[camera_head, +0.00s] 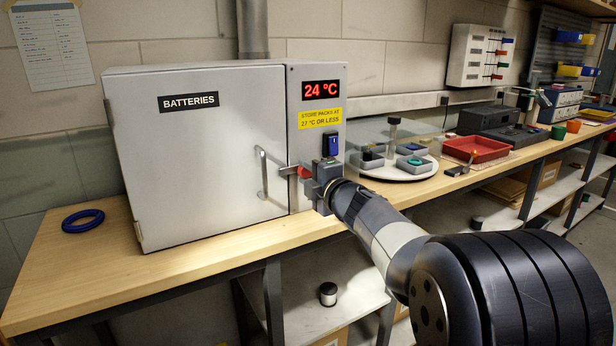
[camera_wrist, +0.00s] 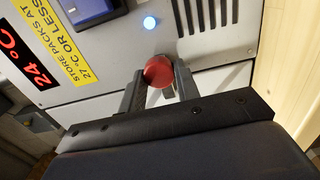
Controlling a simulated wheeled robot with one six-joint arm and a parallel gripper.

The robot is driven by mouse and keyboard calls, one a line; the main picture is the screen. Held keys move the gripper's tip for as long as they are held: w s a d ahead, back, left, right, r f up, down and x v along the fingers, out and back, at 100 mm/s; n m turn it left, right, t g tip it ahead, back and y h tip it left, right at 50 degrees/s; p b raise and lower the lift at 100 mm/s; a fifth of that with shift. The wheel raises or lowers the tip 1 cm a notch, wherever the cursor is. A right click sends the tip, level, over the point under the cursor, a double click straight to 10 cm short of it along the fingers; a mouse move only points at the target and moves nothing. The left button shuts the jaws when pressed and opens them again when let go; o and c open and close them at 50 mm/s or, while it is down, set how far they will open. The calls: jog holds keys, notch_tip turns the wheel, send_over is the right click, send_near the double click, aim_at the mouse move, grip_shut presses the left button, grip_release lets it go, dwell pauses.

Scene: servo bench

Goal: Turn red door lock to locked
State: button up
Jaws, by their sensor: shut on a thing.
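The red door lock (camera_wrist: 159,71) is a round red knob on the front panel of the grey battery cabinet. My gripper (camera_wrist: 160,82) is shut on it, with one finger on each side. In the head view the red lock (camera_head: 304,172) shows just left of my gripper (camera_head: 308,178), beside the door's edge. The cabinet door (camera_head: 190,140), labelled BATTERIES, looks closed. Its bar handle (camera_head: 262,172) is left of the lock. The knob's turn position cannot be told, as the fingers cover its sides.
A blue switch (camera_head: 331,145) and a 24 °C display (camera_head: 321,90) are above my gripper. A round white turntable (camera_head: 395,172) with grey bins stands to the right. A red tray (camera_head: 475,150) is farther right. A blue ring (camera_head: 83,220) lies on the bench at left.

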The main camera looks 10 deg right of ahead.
dwell(0.3)
jog(key=o, duration=0.9)
jog(key=shift+o, duration=0.2)
jog(key=shift+s, duration=0.1)
jog(key=v, duration=1)
jog(key=shift+s+p, duration=0.3)
jog(key=shift+p, duration=0.15)
jog(key=shift+w, duration=0.1)
